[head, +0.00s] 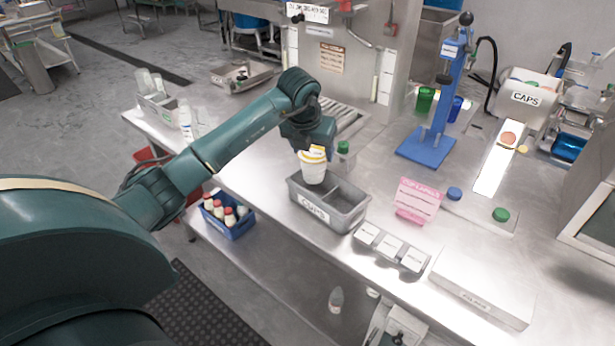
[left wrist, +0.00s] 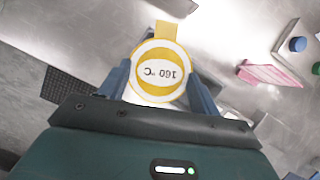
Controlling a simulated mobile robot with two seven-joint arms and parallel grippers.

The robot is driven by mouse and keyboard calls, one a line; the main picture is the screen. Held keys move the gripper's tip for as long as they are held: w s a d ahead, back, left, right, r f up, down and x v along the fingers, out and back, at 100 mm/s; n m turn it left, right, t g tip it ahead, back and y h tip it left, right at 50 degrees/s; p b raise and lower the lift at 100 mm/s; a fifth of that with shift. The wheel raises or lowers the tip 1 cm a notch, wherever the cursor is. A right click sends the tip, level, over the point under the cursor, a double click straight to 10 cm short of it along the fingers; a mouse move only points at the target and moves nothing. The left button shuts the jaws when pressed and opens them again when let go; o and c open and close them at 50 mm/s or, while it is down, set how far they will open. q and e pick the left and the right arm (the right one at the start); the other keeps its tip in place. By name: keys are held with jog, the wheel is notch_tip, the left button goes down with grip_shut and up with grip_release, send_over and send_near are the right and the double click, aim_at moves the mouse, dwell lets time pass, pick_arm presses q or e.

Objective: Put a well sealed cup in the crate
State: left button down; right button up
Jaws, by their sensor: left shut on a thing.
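A white cup (head: 313,173) with a yellow-and-white lid is held upright by my left gripper (head: 314,151). In the left wrist view the lid (left wrist: 160,72) is seen from above, with a yellow ring, a yellow tab and "160 °C" upside down. The lid looks flat and covers the whole top. The fingers of my left gripper (left wrist: 160,85) are shut on opposite sides of the cup. The grey crate (head: 313,211), labelled CUPS, has a divider. The cup is over its left compartment; I cannot tell whether its base is below the rim. My right gripper is not in view.
A green-capped bottle (head: 343,152) stands behind the crate. A pink sign (head: 418,199) and a grey three-part labelled holder (head: 391,249) are to its right. A blue press (head: 436,120) stands further back. A blue crate of bottles (head: 228,215) is lower left.

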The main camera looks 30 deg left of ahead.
aim_at(312, 170)
pick_arm(q)
notch_tip(312, 170, down, 6)
jog(key=shift+r+p, duration=0.1)
jog(key=shift+p, duration=0.2)
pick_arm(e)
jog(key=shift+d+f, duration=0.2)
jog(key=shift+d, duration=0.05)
pick_arm(q)
jog(key=shift+f, duration=0.25)
jog(key=c, duration=0.8)
grip_release()
jog(key=o, duration=0.5)
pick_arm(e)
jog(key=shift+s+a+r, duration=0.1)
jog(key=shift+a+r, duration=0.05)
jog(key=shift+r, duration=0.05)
pick_arm(q)
jog(key=shift+r, duration=0.1)
